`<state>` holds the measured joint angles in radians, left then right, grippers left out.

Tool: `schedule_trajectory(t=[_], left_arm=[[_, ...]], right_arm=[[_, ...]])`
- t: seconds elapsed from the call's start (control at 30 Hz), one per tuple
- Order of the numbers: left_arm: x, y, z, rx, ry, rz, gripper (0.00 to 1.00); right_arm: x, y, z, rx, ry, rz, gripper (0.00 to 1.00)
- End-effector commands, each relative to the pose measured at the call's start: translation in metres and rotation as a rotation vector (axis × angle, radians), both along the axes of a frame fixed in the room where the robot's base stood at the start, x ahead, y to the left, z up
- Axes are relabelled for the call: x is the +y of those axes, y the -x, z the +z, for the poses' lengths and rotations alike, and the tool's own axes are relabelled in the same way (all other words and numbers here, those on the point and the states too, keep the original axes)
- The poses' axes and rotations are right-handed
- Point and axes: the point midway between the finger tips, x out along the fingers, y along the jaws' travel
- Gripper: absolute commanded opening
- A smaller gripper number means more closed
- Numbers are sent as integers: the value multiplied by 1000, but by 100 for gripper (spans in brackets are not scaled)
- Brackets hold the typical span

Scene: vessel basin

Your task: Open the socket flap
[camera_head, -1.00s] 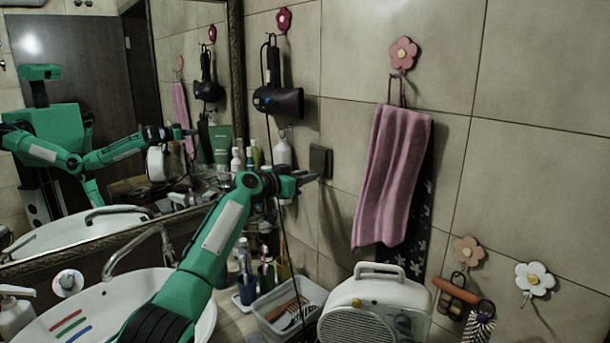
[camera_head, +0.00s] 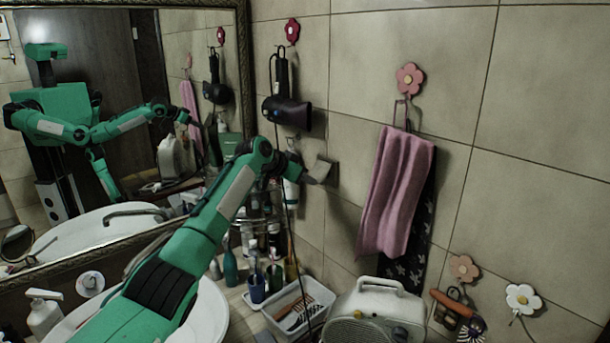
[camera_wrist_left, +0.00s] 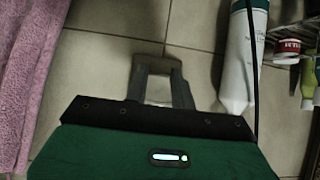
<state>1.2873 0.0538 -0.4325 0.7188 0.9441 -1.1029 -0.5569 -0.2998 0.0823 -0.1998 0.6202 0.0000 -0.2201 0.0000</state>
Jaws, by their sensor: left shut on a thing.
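The socket flap (camera_head: 325,171) is a small grey plate on the tiled wall, right of the hair dryer and left of the pink towel. It looks tilted out from the wall; its exact angle is hard to tell. My left gripper (camera_head: 309,173) is at its left edge and shut on it. In the left wrist view the gripper's two fingers (camera_wrist_left: 159,91) reach to the flap (camera_wrist_left: 160,65), with tile showing between them. The socket face behind the flap is hidden. My right gripper is not in view.
A dark hair dryer (camera_head: 287,110) hangs left of the socket, its cord running down past my gripper. A pink towel (camera_head: 396,195) hangs to the right. A white heater (camera_head: 375,315) and a basket (camera_head: 300,306) stand below. A white tube (camera_wrist_left: 238,65) is close beside the gripper.

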Motion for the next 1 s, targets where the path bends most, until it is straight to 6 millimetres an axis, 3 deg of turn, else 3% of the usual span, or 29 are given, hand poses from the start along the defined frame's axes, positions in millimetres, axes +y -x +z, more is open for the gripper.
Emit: schedule_trajectory(t=[0.4,0.43,0.53,1.0], left_arm=[[0,0,1,4,-6,-1,0],[0,0,1,4,-6,-1,29],[0,0,1,4,-6,-1,47],[7,6,5,2,-5,-1,47]], right_arm=[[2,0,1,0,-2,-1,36],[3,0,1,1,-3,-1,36],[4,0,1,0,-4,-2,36],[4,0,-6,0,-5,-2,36]])
